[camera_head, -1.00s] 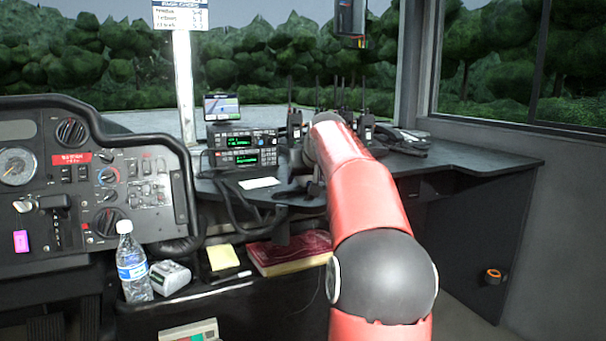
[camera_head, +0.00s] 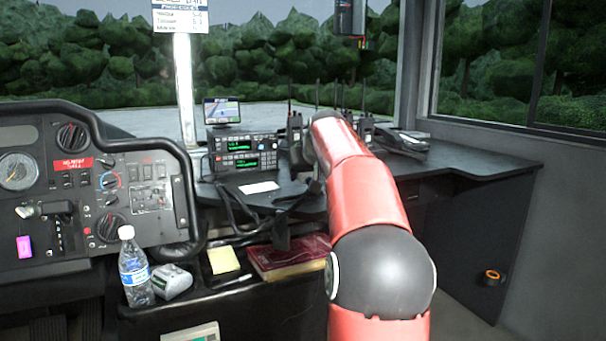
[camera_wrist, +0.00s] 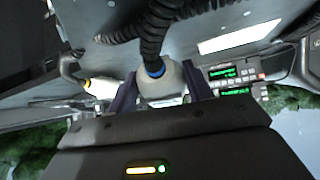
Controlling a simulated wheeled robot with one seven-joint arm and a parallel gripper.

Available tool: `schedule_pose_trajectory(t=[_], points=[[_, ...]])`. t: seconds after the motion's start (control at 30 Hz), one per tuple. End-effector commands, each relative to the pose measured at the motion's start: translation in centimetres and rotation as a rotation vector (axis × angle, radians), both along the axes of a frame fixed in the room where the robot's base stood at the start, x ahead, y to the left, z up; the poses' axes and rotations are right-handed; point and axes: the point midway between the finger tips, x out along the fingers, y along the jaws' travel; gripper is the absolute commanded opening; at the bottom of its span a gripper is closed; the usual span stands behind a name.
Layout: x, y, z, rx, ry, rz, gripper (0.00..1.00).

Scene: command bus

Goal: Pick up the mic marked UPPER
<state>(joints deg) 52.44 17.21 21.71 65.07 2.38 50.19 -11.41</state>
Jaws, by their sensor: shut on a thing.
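In the wrist view, my gripper (camera_wrist: 162,92) is shut on a pale grey mic (camera_wrist: 165,82) with a blue ring, where a thick black coiled cord joins it. Dark fingers stand on both sides of this mic. A second pale mic (camera_wrist: 100,87) with a yellow ring is to the left, outside the fingers. I cannot read any UPPER mark on either mic. The two stacked radios (camera_head: 243,152) have green displays and sit on the desk; they also show in the wrist view (camera_wrist: 235,82). In the head view, my red arm hides the gripper and the held mic.
Dark cords (camera_head: 235,205) hang at the desk's front edge. A white card (camera_head: 258,187) lies before the radios. Handheld radios (camera_head: 366,128) with antennas stand behind my arm. A bottle (camera_head: 134,270) and a red book (camera_head: 290,257) are on the lower shelf.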

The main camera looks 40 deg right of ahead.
Motion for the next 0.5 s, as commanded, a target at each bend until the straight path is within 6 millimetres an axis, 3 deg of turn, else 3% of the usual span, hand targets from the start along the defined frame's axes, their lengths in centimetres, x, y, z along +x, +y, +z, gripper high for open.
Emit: schedule_pose_trajectory(t=[0.03,0.5], points=[[0.0,0.0,0.9,0.000,-0.001,0.000,0.32],[0.0,0.0,4.7,-0.001,-0.001,0.001,0.32]])
